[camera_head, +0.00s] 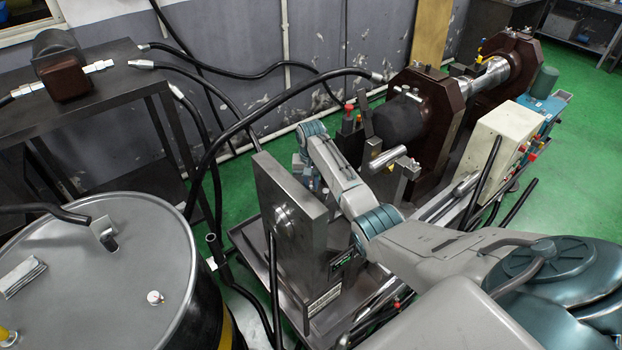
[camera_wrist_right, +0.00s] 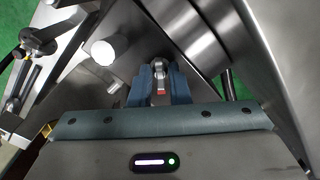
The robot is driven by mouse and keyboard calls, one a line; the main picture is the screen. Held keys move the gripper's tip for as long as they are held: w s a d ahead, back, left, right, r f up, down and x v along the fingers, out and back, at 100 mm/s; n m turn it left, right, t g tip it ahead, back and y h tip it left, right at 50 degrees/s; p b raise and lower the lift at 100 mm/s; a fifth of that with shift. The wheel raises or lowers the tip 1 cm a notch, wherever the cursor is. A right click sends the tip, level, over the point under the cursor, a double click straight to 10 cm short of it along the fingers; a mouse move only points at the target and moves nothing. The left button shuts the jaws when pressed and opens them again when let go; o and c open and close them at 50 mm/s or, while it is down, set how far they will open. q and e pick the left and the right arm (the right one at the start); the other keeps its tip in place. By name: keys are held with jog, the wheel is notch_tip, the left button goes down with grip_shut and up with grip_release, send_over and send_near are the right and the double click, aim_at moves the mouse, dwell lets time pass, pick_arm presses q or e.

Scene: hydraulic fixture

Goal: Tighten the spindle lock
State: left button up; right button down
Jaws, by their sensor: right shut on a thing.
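My right arm comes in from the right in the head view and reaches over the fixture. My right gripper (camera_wrist_right: 160,92) shows in the right wrist view with its blue fingers shut on a small metal lever (camera_wrist_right: 160,72), which seems to be the spindle lock. A small red mark shows between the fingers. In the head view the fingertips and the lever are hidden behind the upright steel plate (camera_head: 286,205) and my own wrist. A thick steel cylinder (camera_wrist_right: 195,40) is just beyond the fingers in the wrist view. My left gripper is not in view.
A pale round knob (camera_wrist_right: 109,49) is left of the fingers. The maroon spindle housing (camera_head: 432,120) stands beyond my arm, beside a cream control box (camera_head: 500,140). Black hoses (camera_head: 250,125) arch over the left side. A grey drum (camera_head: 95,270) stands at front left.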

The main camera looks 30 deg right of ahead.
jog(key=m+p, duration=0.1)
jog(key=m, duration=0.1)
jog(key=m+p, duration=0.2)
jog(key=shift+r+m, duration=0.2)
jog(key=shift+m, duration=0.1)
jog(key=m+p, duration=0.2)
jog(key=m, duration=0.1)
jog(key=shift+w+m, duration=0.1)
jog(key=shift+m, duration=0.3)
jog(key=m, duration=0.2)
jog(key=shift+f+m, duration=0.1)
jog(key=shift+m, duration=0.2)
jog(key=shift+m+p, duration=0.3)
jog(key=shift+m, duration=1.8)
jog(key=c, duration=1.6)
grip_release()
jog(key=shift+o, duration=0.2)
